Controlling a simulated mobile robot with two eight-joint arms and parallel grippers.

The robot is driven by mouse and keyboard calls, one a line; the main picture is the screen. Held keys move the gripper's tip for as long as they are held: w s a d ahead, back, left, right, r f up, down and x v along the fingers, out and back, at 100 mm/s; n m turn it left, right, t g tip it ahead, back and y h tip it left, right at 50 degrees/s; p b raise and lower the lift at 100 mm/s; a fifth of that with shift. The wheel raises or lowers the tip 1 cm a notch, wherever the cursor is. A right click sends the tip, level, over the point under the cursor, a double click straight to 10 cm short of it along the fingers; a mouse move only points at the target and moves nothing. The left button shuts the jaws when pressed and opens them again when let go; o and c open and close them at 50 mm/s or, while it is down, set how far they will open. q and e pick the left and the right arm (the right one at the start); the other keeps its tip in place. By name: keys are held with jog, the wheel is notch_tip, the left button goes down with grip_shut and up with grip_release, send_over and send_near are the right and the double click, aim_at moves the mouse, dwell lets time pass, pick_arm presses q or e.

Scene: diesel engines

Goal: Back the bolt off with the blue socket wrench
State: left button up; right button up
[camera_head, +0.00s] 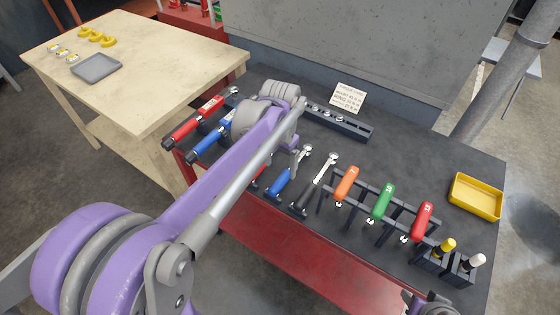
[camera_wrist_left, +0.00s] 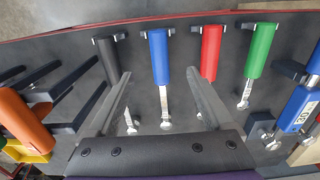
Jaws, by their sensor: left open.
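A blue-handled wrench (camera_head: 280,182) with a metal shank lies in a rack at the front of the dark bench top. It also shows in the left wrist view (camera_wrist_left: 158,55), between a black-handled and a red-handled tool. My left gripper (camera_head: 297,165) is over this row, partly hidden by my own arm in the head view. In the left wrist view its two fingers (camera_wrist_left: 158,78) are spread apart on either side of the blue-handled wrench, with nothing clamped. Whether they are level with it is unclear. A second blue tool, marked 30 (camera_wrist_left: 300,105), lies at the right. I cannot make out the bolt.
Orange (camera_head: 346,183), green (camera_head: 381,202) and red (camera_head: 422,221) handled tools stand in racks to the right. A socket rail (camera_head: 335,122) and a card (camera_head: 347,97) are behind. A yellow tray (camera_head: 475,197) sits at the right. A wooden table (camera_head: 150,90) stands left.

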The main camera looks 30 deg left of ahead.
aim_at(280, 180)
pick_arm(q)
jog(key=shift+f+b, duration=2)
jog(key=shift+f, duration=1.55)
pick_arm(e)
jog(key=f, duration=0.1)
jog(key=s+f, duration=0.1)
jog(key=f, duration=0.3)
jog(key=shift+s+f, duration=0.15)
jog(key=shift+s, duration=0.1)
pick_arm(q)
jog(key=shift+c, duration=0.2)
grip_shut()
jog(key=shift+r, duration=0.1)
jog(key=shift+r+p, duration=1.7)
jog(key=shift+r, duration=0.8)
pick_arm(e)
jog(key=r, duration=0.2)
jog(key=w+r, duration=0.1)
jog(key=r, duration=0.1)
